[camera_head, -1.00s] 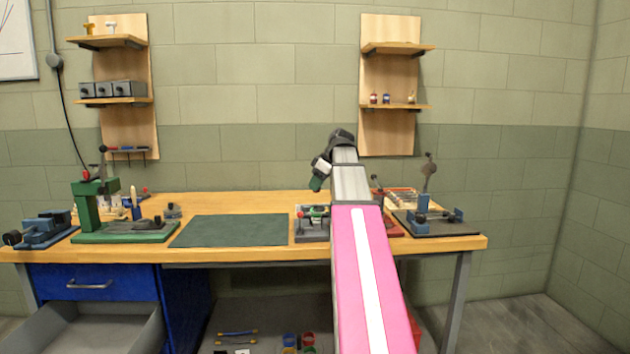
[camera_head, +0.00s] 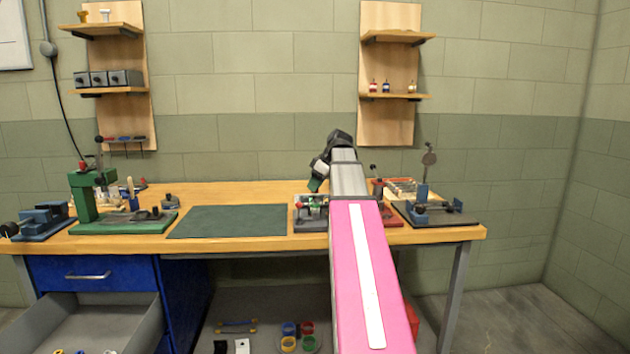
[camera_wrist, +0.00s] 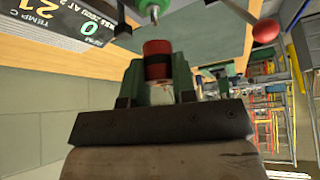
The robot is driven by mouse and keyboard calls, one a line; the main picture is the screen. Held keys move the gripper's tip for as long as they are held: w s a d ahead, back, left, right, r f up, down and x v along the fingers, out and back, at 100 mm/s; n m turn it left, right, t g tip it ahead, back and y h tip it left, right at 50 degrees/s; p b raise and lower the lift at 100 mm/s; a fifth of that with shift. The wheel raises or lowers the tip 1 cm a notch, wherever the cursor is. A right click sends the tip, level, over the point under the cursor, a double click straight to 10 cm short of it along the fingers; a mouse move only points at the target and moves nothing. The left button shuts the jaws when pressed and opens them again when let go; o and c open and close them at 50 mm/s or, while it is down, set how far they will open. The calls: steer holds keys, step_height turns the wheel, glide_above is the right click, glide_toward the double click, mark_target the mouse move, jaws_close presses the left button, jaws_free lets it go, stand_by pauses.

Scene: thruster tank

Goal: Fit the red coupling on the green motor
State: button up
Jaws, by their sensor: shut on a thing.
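The red coupling (camera_wrist: 157,48) is between the fingers of my gripper (camera_wrist: 158,85) in the wrist view, with a dark band at its near end. My gripper is shut on it. Just beyond the coupling, at the top edge, is a green part with a pale shaft end, likely the green motor (camera_wrist: 150,8); most of it is cut off. The coupling looks apart from it, though the gap is hard to judge. In the head view my gripper (camera_head: 315,184) points down above the grey fixture (camera_head: 310,224) on the bench; the coupling cannot be made out there.
The wooden bench (camera_head: 270,244) carries a green mat (camera_head: 228,221), a green press (camera_head: 86,195) at left and a blue-and-grey fixture (camera_head: 440,208) at right. In the wrist view a red ball knob (camera_wrist: 265,30) and a display box (camera_wrist: 60,22) stand close by.

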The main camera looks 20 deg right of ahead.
steer(key=shift+f, duration=1.65)
steer(key=o, duration=1)
steer(key=shift+r, duration=0.1)
steer(key=v, duration=1)
steer(key=shift+s+d+r, duration=0.1)
steer(key=shift+s+r, duration=0.1)
steer(key=shift+r, duration=0.05)
